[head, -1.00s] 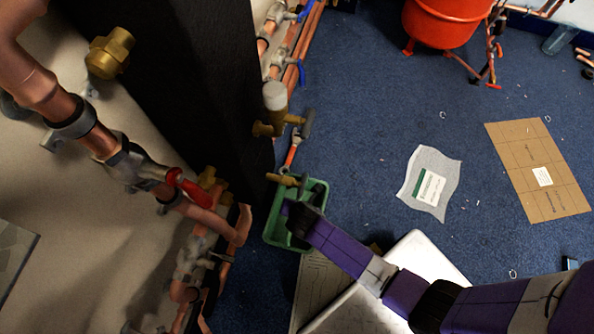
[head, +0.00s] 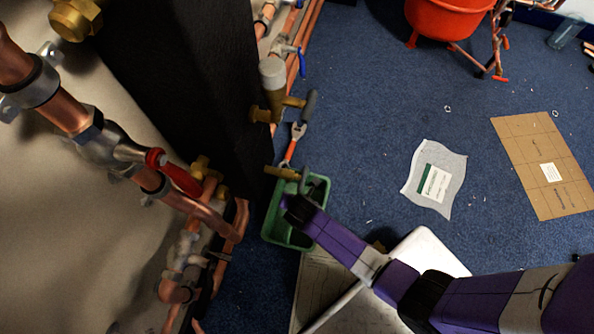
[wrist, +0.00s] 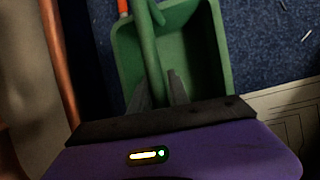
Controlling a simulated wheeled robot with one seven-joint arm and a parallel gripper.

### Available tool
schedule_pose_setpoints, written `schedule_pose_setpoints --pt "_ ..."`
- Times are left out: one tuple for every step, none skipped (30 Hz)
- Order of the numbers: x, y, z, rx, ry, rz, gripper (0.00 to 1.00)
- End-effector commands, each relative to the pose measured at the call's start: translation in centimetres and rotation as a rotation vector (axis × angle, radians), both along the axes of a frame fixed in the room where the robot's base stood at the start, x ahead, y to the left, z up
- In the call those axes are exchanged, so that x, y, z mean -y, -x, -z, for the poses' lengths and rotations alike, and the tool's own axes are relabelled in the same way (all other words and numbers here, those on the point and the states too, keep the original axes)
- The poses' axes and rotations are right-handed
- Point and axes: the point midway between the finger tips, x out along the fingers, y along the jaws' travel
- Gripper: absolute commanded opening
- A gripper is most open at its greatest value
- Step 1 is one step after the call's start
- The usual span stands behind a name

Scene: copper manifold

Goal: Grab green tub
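The green tub (head: 273,225) stands on the blue floor beside the dark column in the head view. My gripper (head: 287,199) reaches over it from the lower right and partly hides its inside. In the wrist view the tub (wrist: 200,50) fills the upper middle, open side toward the camera. My gripper's two dark fingers (wrist: 158,85) show a gap between them, with a green bar-like part (wrist: 150,50) running down into the gap. I cannot tell whether the fingers touch it.
A brass valve (head: 283,173) juts out just above the tub's far edge. Copper pipes (head: 195,230) run close on the left. A white panel (head: 425,252) lies right of the tub under my arm.

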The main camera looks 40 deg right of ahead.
Motion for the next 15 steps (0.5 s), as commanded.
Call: schedule_pose_setpoints --pt "-0.01 0.01 -0.01 0.0 0.0 0.0 0.1" --pt "0.0 0.02 0.0 0.0 0.0 0.0 0.04" --pt "-0.01 0.01 -0.01 0.0 0.0 0.0 0.0" --pt "-0.02 0.01 0.0 0.0 0.0 0.0 0.0" --pt "-0.02 0.01 0.0 0.0 0.0 0.0 0.0" --pt "-0.02 0.01 0.0 0.0 0.0 0.0 0.0" --pt "-0.02 0.01 0.0 0.0 0.0 0.0 0.0" --pt "-0.02 0.01 0.0 0.0 0.0 0.0 0.0" --pt "-0.02 0.01 0.0 0.0 0.0 0.0 0.0" --pt "-0.03 0.02 0.0 0.0 0.0 0.0 0.0" --pt "-0.03 0.02 0.0 0.0 0.0 0.0 0.0" --pt "-0.02 0.01 0.0 0.0 0.0 0.0 0.0" --pt "-0.02 0.01 0.0 0.0 0.0 0.0 0.0" --pt "-0.02 0.03 0.0 0.0 0.0 0.0 0.0" --pt "-0.02 0.03 0.0 0.0 0.0 0.0 0.0"
